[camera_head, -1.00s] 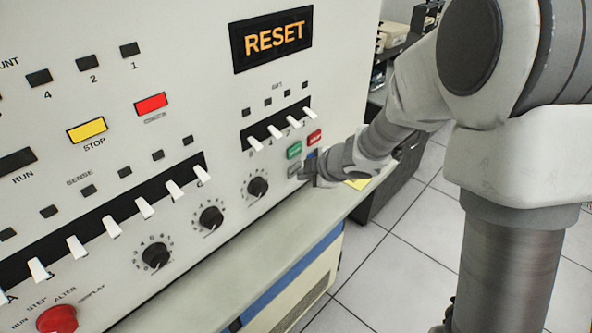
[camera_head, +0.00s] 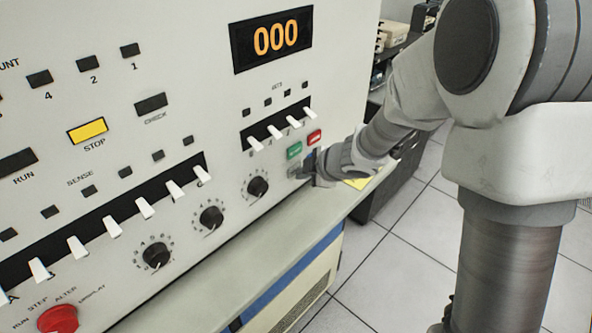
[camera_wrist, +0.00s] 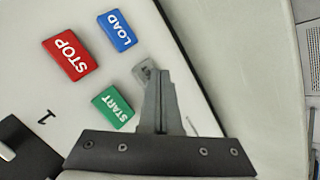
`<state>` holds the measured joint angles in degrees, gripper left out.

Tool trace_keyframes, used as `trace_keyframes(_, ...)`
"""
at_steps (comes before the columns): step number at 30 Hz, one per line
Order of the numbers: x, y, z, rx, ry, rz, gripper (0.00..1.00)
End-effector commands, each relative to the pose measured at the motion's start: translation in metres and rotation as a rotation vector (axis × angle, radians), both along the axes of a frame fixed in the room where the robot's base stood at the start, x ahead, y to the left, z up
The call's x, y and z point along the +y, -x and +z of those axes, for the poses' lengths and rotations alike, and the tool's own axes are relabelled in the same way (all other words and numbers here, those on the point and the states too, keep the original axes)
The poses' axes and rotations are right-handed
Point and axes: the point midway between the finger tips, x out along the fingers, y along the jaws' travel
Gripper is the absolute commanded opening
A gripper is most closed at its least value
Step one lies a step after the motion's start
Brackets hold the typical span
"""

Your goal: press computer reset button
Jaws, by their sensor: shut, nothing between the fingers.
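The computer panel (camera_head: 215,75) fills the left of the head view. Its display (camera_head: 272,39) reads "000" in orange. A small grey button (camera_head: 294,172) sits at the panel's lower right; in the wrist view the grey button (camera_wrist: 141,69) is partly hidden behind my fingertips, its label unreadable. My gripper (camera_head: 308,168) is shut and empty, fingers pointing at the panel by this button; it also shows in the wrist view (camera_wrist: 160,75). I cannot tell whether the tips touch the button.
Around the grey button are a red STOP button (camera_wrist: 70,55), a blue LOAD button (camera_wrist: 118,31) and a green START button (camera_wrist: 113,107). White switches and black knobs line the panel. A ledge (camera_head: 262,233) runs below.

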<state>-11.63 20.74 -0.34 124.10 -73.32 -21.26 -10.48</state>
Motion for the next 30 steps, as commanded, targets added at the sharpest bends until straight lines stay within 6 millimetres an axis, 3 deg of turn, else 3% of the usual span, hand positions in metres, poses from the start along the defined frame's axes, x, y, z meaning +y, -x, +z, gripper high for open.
trace_keyframes(17, -0.011, 0.008, 0.0, 0.0, 0.0, -0.002, 0.0)
trace_keyframes(30, -0.043, 0.033, 0.001, 0.0, 0.001, -0.002, 0.0)
